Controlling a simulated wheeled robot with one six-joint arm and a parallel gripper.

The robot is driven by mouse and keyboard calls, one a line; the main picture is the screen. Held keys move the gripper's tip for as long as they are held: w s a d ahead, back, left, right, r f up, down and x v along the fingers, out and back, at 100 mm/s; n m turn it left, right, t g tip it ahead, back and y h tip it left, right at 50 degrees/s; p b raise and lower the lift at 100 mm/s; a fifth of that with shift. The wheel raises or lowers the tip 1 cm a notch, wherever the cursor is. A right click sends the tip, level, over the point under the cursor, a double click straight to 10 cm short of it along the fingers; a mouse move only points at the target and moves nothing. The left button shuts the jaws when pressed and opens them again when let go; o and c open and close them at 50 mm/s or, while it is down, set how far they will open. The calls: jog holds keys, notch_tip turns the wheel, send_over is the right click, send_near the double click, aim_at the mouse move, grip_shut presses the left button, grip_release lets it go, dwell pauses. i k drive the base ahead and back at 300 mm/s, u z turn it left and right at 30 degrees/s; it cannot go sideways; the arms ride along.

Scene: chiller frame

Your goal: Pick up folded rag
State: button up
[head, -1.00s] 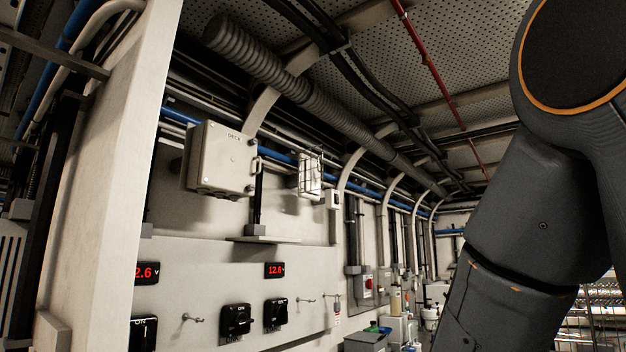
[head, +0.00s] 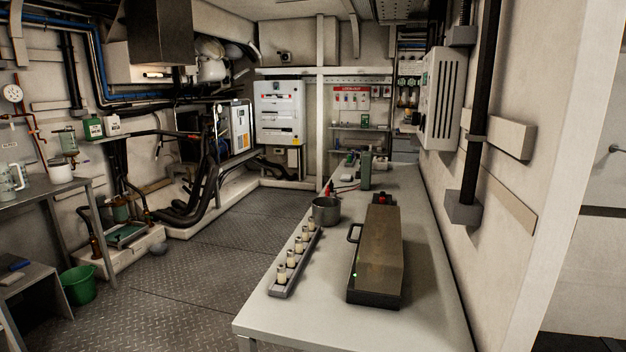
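I cannot make out a folded rag for certain in the head view. A small blue item (head: 14,266) lies on a low grey table at the left edge, too small to tell what it is. My gripper is not in view, so whether it is open or shut does not show.
A long grey bench (head: 334,318) holds a brown-topped case (head: 378,250), a metal pot (head: 326,211) and a rack of several pale cylinders (head: 296,262). A green bucket (head: 78,285) stands on the floor at left. The chequered metal floor (head: 190,290) between is open.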

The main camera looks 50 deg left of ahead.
aim_at(346, 177)
jog(key=u, duration=2.25)
jog(key=k, duration=0.75)
jog(key=u, duration=0.8)
jog(key=k, duration=0.45)
jog(key=u, duration=0.5)
jog(key=i, duration=1.7)
jog(key=z, duration=0.25)
jog(key=i, duration=1.95)
jog(key=z, duration=0.4)
jog(key=i, duration=2.15)
jog(key=z, duration=0.6)
jog(key=i, duration=1.9)
jog(key=z, duration=0.75)
